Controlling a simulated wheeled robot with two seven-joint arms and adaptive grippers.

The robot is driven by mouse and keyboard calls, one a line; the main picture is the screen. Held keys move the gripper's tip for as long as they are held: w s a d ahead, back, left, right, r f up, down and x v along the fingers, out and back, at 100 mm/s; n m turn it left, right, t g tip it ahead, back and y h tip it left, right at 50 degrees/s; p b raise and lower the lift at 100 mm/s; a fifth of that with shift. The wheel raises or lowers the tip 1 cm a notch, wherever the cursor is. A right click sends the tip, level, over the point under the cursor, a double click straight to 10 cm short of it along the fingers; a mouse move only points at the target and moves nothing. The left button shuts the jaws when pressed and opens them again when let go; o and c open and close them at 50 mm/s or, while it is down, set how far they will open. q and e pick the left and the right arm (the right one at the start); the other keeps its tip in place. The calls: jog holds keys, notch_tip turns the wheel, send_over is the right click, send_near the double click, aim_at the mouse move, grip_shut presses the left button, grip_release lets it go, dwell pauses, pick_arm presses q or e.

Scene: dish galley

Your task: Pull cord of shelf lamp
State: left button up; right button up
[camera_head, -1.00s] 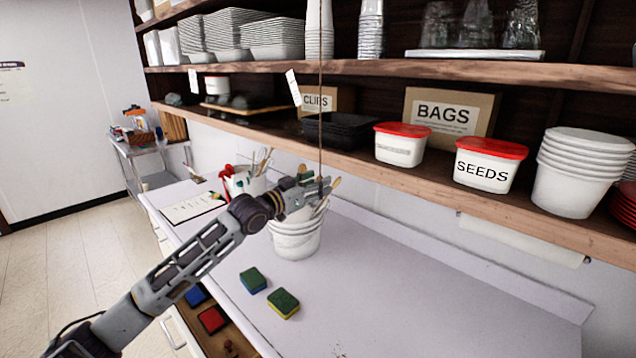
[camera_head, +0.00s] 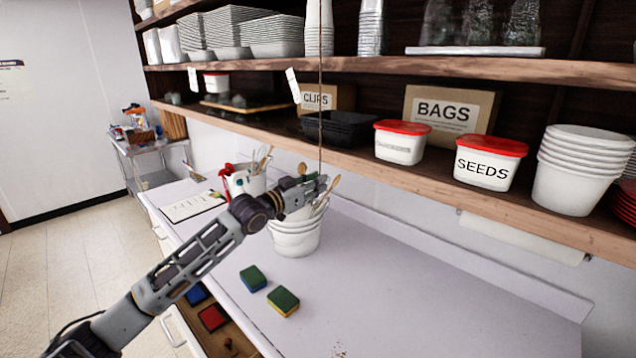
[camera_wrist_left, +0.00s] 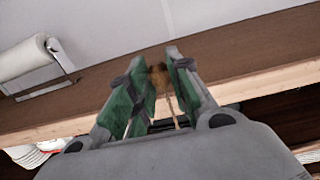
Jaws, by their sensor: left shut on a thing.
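The lamp's thin cord (camera_head: 320,100) hangs straight down in front of the shelves in the head view. The lamp itself is not in view. My left gripper (camera_head: 318,183) is at the cord's lower end, above a stack of white tubs. In the left wrist view, a small brown knob (camera_wrist_left: 158,76) sits between the green-padded fingertips of my left gripper (camera_wrist_left: 160,78), with the thin cord (camera_wrist_left: 172,105) running from it. The left gripper is shut on this knob. My right gripper is not in view.
White tubs (camera_head: 295,240) with utensils stand just below my left gripper. The wooden lower shelf (camera_head: 430,185) with tubs and boxes lies behind and to the right. Two sponges (camera_head: 283,302) lie on the white counter (camera_head: 400,290), whose right part is clear. An open drawer (camera_head: 235,340) is below.

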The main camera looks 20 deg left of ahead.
pick_arm(q)
jog(key=shift+f, duration=0.65)
jog(key=shift+r+p, duration=0.5)
jog(key=shift+r, duration=0.1)
jog(key=o, duration=1)
jog(key=shift+o, duration=0.2)
jog(key=b+v, duration=0.1)
jog(key=v, duration=0.7)
jog(key=shift+b, duration=0.35)
dwell(0.4)
